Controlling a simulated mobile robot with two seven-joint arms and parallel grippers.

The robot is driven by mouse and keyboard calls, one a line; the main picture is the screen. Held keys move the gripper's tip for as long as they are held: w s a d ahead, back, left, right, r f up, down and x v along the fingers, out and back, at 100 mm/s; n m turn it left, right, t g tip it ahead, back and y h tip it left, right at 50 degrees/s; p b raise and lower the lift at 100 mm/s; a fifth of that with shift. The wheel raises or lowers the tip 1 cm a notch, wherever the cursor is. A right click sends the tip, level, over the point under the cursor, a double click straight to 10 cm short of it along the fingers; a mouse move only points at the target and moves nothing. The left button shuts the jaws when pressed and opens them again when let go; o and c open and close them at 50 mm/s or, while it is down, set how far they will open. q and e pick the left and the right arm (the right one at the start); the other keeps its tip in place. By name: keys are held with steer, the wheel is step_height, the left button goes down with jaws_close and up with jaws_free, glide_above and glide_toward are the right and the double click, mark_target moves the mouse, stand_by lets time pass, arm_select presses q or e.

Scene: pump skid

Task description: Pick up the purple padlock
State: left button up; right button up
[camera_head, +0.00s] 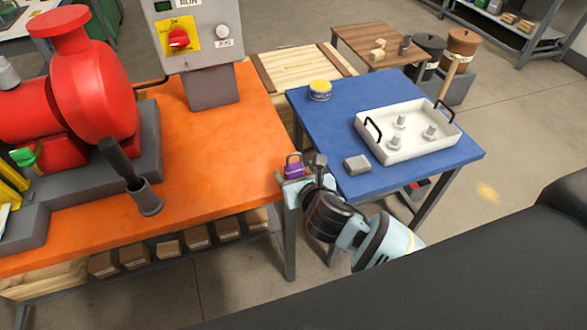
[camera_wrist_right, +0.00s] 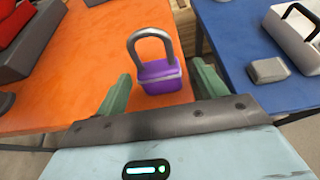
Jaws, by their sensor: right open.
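The purple padlock (camera_head: 294,170) stands upright near the right edge of the orange bench (camera_head: 225,165), its grey shackle on top. In the right wrist view the padlock (camera_wrist_right: 160,77) sits between and just beyond the two green fingers of my right gripper (camera_wrist_right: 162,88). The fingers are open, with a gap on each side of the padlock. In the head view my right gripper (camera_head: 293,180) is at the bench edge, close by the padlock, and partly hides its lower part. My left gripper is not in view.
A blue table (camera_head: 300,100) stands right of the bench across a narrow gap. It holds a grey block (camera_head: 357,165), a yellow-topped round tin (camera_head: 320,90) and a white tray (camera_head: 385,150) with grey pieces. A red pump (camera_head: 95,85) and a control box (camera_head: 205,35) stand on the orange bench.

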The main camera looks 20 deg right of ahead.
mark_target(294, 165)
steer(key=shift+x, duration=1)
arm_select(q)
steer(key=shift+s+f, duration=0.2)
arm_select(e)
steer(key=c, duration=1.1)
steer(key=shift+c, duration=0.2)
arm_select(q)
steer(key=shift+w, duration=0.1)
arm_select(e)
steer(key=shift+r, duration=0.45)
step_height(294, 165, up, 3)
steer(key=shift+r+p, duration=0.15)
steer(key=shift+p, duration=0.2)
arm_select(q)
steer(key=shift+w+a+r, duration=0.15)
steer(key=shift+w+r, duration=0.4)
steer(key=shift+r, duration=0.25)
arm_select(e)
steer(key=s+d, duration=0.1)
steer(key=s, duration=1.5)
steer(key=shift+d+r, duration=0.25)
steer(key=shift+r, duration=0.1)
